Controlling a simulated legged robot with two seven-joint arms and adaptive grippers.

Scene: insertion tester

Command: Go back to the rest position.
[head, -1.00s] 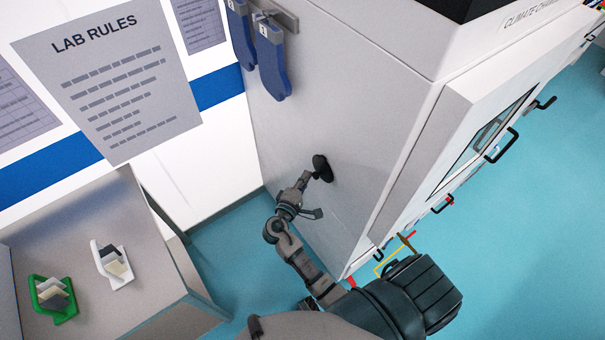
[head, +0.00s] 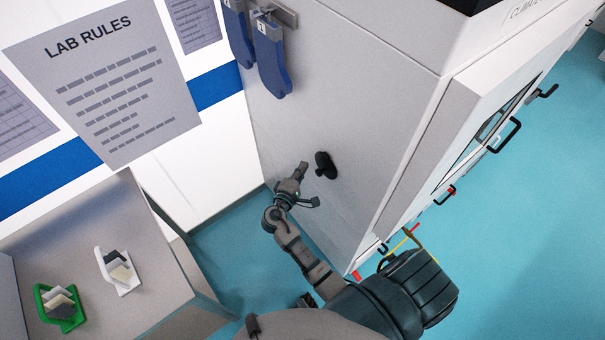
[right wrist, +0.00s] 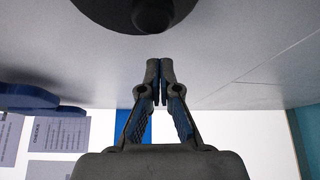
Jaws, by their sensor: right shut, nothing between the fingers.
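My right gripper (head: 302,168) is in front of the grey side wall of the climate chamber (head: 340,90), just left of a black round knob (head: 325,165) on that wall. A small gap separates the fingertips from the knob in the head view. In the right wrist view the fingers of the right gripper (right wrist: 160,72) are closed together with nothing between them. The black knob (right wrist: 150,14) shows above the fingertips there, apart from them. My left gripper is not in view.
Blue oven mitts (head: 271,55) hang on the chamber wall above. A steel cabinet (head: 165,285) at the lower left carries a green holder (head: 62,308) and a white holder (head: 117,270). Door handles (head: 505,135) stick out at the chamber's right. Teal floor (head: 500,260) is clear at the right.

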